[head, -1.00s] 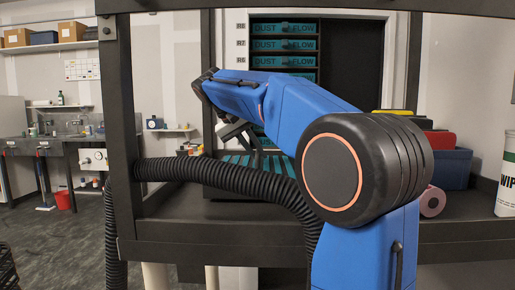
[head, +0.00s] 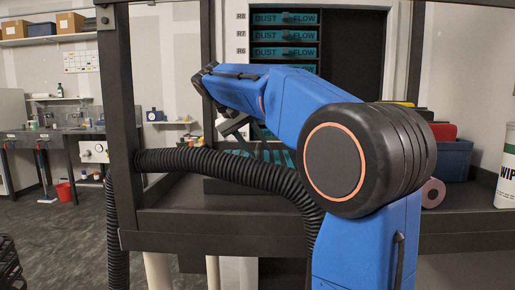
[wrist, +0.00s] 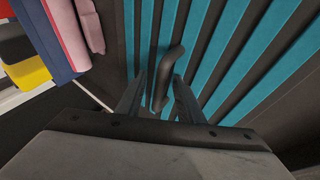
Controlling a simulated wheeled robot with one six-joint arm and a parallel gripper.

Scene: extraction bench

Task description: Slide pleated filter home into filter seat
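The pleated filter (wrist: 228,55), with teal pleats between dark strips, fills most of the wrist view. A black bar handle (wrist: 172,60) stands on its face. My gripper (wrist: 160,84) has one finger on each side of the handle. The fingers look apart, with narrow gaps beside the bar; firm contact cannot be seen. In the head view my gripper (head: 236,129) is small and dark at the arm's end, above teal pleats (head: 283,157) mostly hidden by my arm and the hose. Which opening is the filter seat cannot be told.
A black corrugated hose (head: 215,166) crosses in front of the bench, beside a dark frame post (head: 118,120). A rack of teal units (head: 285,35) stands behind. A blue bin (head: 452,160), pink roll (head: 433,193) and white canister (head: 507,170) are at right.

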